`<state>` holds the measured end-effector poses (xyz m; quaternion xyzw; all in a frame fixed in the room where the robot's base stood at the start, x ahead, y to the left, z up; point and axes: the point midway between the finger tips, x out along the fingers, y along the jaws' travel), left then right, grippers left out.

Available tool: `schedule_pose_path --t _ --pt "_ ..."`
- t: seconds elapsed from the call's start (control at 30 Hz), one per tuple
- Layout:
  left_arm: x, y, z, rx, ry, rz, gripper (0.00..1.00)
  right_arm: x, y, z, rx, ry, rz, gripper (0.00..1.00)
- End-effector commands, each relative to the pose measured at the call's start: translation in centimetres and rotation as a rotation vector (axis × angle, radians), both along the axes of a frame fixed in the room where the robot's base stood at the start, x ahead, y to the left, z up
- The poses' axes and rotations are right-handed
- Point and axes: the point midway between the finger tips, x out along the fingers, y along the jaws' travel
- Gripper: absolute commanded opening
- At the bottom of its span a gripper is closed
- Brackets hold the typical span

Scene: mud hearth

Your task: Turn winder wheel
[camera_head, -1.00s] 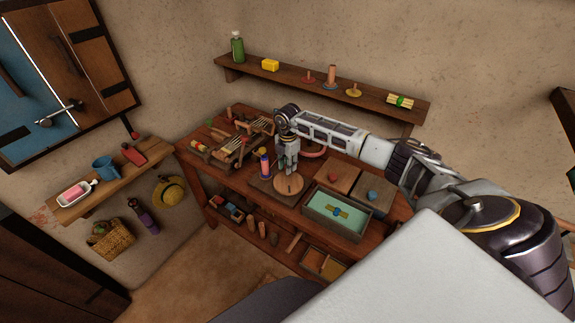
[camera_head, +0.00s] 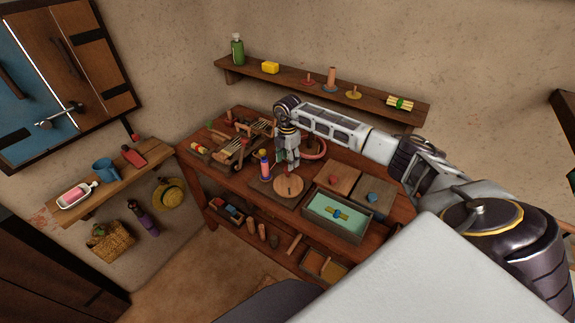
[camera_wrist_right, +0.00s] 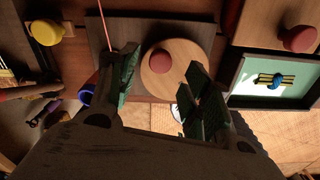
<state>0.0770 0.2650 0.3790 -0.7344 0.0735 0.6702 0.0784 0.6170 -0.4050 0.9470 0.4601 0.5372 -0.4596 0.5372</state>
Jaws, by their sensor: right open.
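The winder wheel (camera_head: 289,195) is a flat round pale wooden disc on a dark board on the workbench. In the right wrist view the wheel (camera_wrist_right: 196,55) carries a round red knob (camera_wrist_right: 161,60) off its centre. My right gripper (camera_head: 289,163) hangs fingers-down above the wheel. In the right wrist view the right gripper (camera_wrist_right: 162,62) is open, with one finger on each side of the knob's line. I cannot tell how far above the knob the fingertips are. A thread spool (camera_head: 265,165) stands just left of the gripper. My left gripper is out of view.
A tray with a pale green inside (camera_head: 308,210) stands right of the wheel. Wooden boxes (camera_head: 337,176) with knobbed lids stand behind it. Wooden tools (camera_head: 245,140) crowd the bench's left side. A wall shelf (camera_head: 300,86) runs behind my right arm.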

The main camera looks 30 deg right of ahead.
Motion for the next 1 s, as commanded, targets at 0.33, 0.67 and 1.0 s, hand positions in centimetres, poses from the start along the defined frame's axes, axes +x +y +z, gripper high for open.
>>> schedule_pose_path --t 0.33,0.67,1.0 --pt "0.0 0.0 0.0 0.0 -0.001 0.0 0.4 0.0 0.0 5.3 -0.001 -0.002 0.0 0.49" --pt "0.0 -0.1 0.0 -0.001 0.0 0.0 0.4 0.0 0.0 7.8 0.0 0.0 0.0 0.49" --pt "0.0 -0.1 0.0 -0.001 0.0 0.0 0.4 0.0 0.0 7.9 0.0 0.0 0.0 0.49"
